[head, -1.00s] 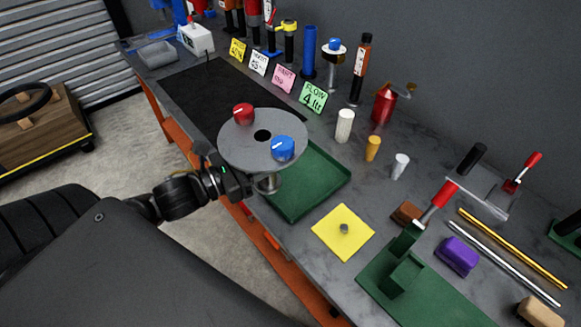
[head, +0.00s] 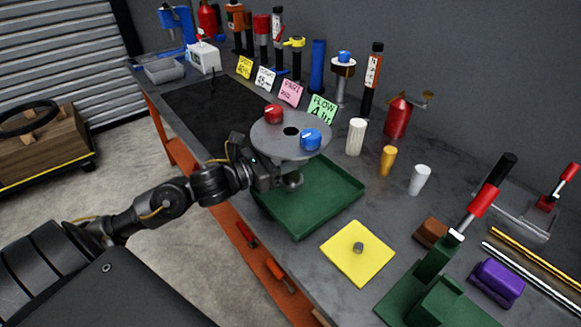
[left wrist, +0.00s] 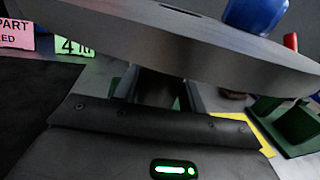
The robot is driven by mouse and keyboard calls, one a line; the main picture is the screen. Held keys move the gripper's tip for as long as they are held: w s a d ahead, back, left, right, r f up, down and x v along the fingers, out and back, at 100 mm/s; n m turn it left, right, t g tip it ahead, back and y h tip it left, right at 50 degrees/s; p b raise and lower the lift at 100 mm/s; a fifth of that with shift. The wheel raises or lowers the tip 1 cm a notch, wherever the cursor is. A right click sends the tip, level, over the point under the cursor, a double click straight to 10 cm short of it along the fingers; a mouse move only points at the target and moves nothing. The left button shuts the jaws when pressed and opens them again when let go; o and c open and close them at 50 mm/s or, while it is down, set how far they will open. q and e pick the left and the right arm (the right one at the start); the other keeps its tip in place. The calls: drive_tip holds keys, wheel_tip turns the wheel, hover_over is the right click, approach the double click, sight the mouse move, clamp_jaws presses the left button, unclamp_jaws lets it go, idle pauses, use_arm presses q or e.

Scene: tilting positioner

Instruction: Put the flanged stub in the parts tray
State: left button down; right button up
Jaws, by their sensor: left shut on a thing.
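The flanged stub appears to be the piece with a wide grey disc (head: 264,140), a central hole and a short stem ending in a round silver foot. A red knob (head: 273,113) and a blue knob (head: 311,139) sit on the disc. My left gripper (head: 272,176) is shut on the stem just under the disc; the left wrist view shows the disc (left wrist: 130,38) across the top, its stem (left wrist: 160,88) at the jaws. The green parts tray (head: 308,230) lies below and in front; the disc overlaps its far left part. My right gripper is not in view.
White, orange and pale cylinders, cards and tall bottles stand behind. A green lever fixture (head: 437,300) and purple block (head: 496,283) are at right. A black mat (head: 215,115) is clear.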

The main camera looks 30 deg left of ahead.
use_arm(q)
drive_tip(key=shift+w, duration=0.15)
drive_tip(key=shift+w+a+f, duration=0.1)
drive_tip(key=shift+w+f, duration=0.1)
drive_tip(key=shift+f, duration=0.1)
wheel_tip(320, 180, down, 3)
drive_tip(key=shift+r+p, duration=0.1)
drive_tip(key=shift+p, duration=0.35)
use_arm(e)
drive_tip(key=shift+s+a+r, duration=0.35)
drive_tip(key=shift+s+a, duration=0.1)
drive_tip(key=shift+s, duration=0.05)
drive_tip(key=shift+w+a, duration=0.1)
use_arm(q)
drive_tip(key=shift+f, duration=0.25)
drive_tip(key=c, duration=0.8)
unclamp_jaws()
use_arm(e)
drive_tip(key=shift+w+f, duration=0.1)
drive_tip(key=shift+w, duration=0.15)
